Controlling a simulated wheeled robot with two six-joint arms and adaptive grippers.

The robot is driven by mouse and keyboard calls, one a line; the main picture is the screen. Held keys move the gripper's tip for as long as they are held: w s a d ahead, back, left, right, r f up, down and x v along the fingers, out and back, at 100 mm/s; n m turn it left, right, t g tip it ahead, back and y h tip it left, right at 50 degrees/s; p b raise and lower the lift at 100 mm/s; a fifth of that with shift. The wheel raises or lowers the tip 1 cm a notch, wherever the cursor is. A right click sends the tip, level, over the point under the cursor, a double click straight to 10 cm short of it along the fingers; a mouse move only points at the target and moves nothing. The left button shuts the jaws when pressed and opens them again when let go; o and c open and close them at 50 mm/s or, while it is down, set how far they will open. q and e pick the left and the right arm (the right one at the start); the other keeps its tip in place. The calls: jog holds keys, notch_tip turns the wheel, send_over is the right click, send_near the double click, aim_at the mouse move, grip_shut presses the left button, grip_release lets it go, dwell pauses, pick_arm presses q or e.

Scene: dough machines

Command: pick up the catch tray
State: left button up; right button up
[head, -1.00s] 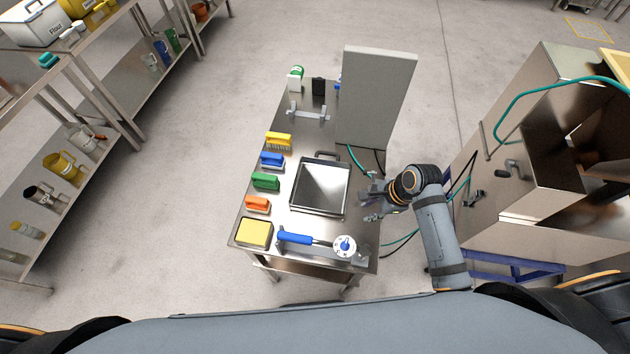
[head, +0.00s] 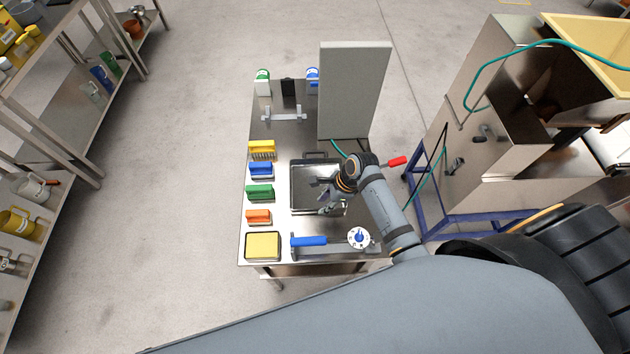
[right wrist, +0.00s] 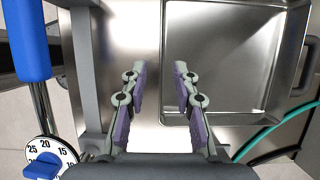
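The catch tray (head: 308,178) is a square, shiny metal tray lying flat on the steel table. Its far handle shows at its back edge in the head view. My right gripper (head: 327,204) is over the tray's near right part and hides some of it. In the right wrist view the tray (right wrist: 225,60) lies to the right, with its handle at the far right. There the right gripper (right wrist: 159,68) is open and empty, its fingers pointing at the tray's near rim. I cannot tell whether they touch it. My left gripper is not in view.
A blue-handled dial tool (head: 309,241) lies in front of the tray. A tall grey panel (head: 354,90) stands behind it. A machine (head: 490,130) with hoses stands to the right.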

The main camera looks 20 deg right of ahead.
jog(key=shift+p+x, duration=0.5)
jog(key=shift+x, duration=1.75)
jog(key=shift+f, duration=0.25)
grip_shut()
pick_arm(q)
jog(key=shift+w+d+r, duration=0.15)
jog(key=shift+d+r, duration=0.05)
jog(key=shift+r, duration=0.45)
